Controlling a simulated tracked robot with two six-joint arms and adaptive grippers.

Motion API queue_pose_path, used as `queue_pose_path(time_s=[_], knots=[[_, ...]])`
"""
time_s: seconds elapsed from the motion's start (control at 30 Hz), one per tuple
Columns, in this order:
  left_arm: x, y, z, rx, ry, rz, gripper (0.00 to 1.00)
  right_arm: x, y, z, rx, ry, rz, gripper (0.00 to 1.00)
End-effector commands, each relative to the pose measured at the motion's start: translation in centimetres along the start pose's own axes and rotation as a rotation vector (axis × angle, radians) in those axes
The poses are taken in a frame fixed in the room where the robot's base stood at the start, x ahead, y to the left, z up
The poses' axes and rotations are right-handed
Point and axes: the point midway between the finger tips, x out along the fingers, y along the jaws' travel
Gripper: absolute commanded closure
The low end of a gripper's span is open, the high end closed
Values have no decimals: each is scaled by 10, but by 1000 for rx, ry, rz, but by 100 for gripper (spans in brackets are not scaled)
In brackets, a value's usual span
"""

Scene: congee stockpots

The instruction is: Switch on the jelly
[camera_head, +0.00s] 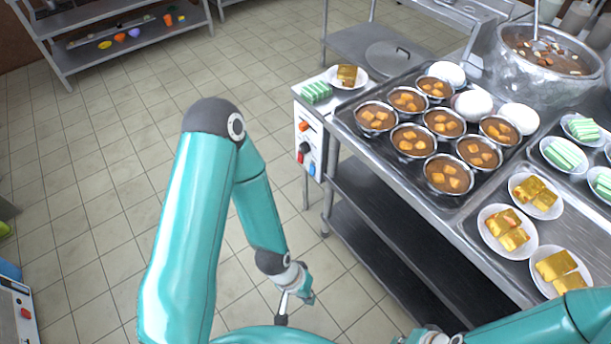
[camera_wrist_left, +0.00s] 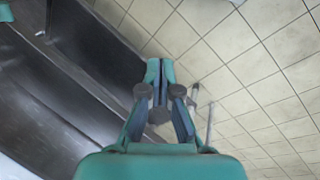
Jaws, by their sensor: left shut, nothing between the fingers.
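A white switch panel (camera_head: 308,145) is on the left end of the steel counter. It carries an orange switch (camera_head: 304,127), a black and red switch (camera_head: 303,150) and a blue switch (camera_head: 312,169). Any lettering is too small to read, so I cannot tell which one is for the jelly. My left gripper (camera_head: 291,300) hangs below and in front of the panel, apart from it. In the left wrist view its fingers (camera_wrist_left: 160,75) are together and empty. My right gripper (camera_head: 425,338) is cut by the bottom edge, its fingers unclear.
The steel counter (camera_head: 460,228) holds several bowls of brown soup, plates of yellow and green pieces, and a big pot (camera_head: 545,60). Dark shelves (camera_head: 385,240) are under it. Open tiled floor (camera_head: 90,200) lies at left. Another panel (camera_head: 18,315) is at the lower left.

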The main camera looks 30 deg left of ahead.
Motion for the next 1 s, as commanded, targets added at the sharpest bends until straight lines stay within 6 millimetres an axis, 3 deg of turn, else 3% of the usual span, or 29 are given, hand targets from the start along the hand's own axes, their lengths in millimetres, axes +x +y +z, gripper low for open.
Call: queue_pose_path(time_s=[0.17,0.37,0.5,0.63,0.73,0.83,1.0], knots=[[35,-24,-16,-157,-9,-28,100,31,11,0,0,0,0,100],[102,-74,-58,-595,-45,-34,100,98,35,-1,0,0,0,100],[147,-104,-103,-983,-76,57,100,151,54,-1,0,0,0,100],[176,-127,-157,-1329,-107,223,100,199,72,-1,0,0,0,100],[187,-146,-208,-1558,-130,408,100,235,85,-2,0,0,0,100],[185,-172,-261,-1742,-151,637,100,272,98,-2,0,0,0,100],[151,-223,-340,-1907,-182,1060,100,322,116,-2,0,0,0,100]])
